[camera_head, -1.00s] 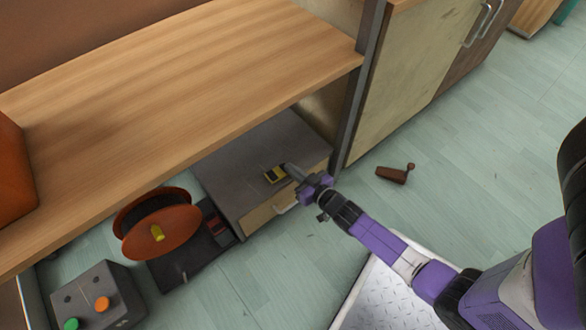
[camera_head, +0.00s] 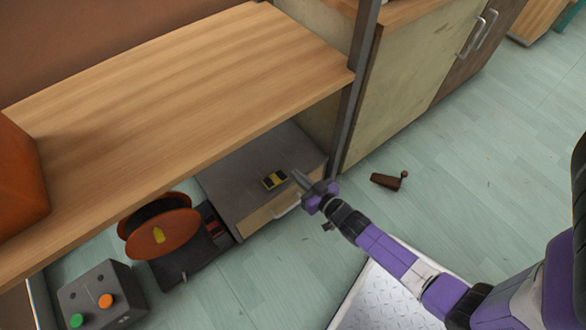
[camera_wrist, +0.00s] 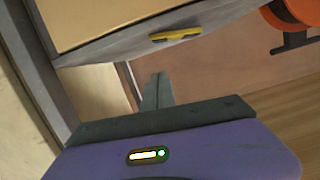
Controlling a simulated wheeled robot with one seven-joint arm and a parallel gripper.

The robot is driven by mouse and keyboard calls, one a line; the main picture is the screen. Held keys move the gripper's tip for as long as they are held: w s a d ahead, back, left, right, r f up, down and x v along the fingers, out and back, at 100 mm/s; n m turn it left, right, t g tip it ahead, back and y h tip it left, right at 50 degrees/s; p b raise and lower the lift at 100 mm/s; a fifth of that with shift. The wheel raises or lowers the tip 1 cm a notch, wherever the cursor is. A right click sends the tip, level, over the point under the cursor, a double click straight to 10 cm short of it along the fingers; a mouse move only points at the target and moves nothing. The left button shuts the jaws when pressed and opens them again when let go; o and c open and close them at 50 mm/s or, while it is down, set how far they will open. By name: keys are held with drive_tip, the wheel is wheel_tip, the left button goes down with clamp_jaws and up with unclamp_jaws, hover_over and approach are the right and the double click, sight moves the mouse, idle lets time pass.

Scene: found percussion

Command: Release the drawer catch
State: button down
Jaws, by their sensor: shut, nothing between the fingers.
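The drawer unit (camera_head: 228,178) is a grey box with a wooden front (camera_head: 262,219) and a pale handle (camera_head: 287,210), standing under the wooden shelf. A small yellow and black catch (camera_head: 274,180) sits on its grey top near the front. The catch also shows edge-on as a yellow bar in the wrist view (camera_wrist: 176,35). My gripper (camera_head: 297,175) is shut and empty, just right of the catch and apart from it. Its fingers in the wrist view (camera_wrist: 157,90) point toward the unit. Whether the catch is released cannot be told.
The wooden shelf (camera_head: 180,80) overhangs the unit. An orange reel (camera_head: 160,238) stands left of it, with a grey button box (camera_head: 100,295) further left. A dark metal upright (camera_head: 356,90) rises at the right. A brown object (camera_head: 386,181) lies on otherwise open floor.

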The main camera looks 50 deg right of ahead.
drive_tip(key=p+v, duration=0.1)
drive_tip(key=v, duration=0.5)
drive_tip(key=shift+d, duration=0.15)
idle(0.4)
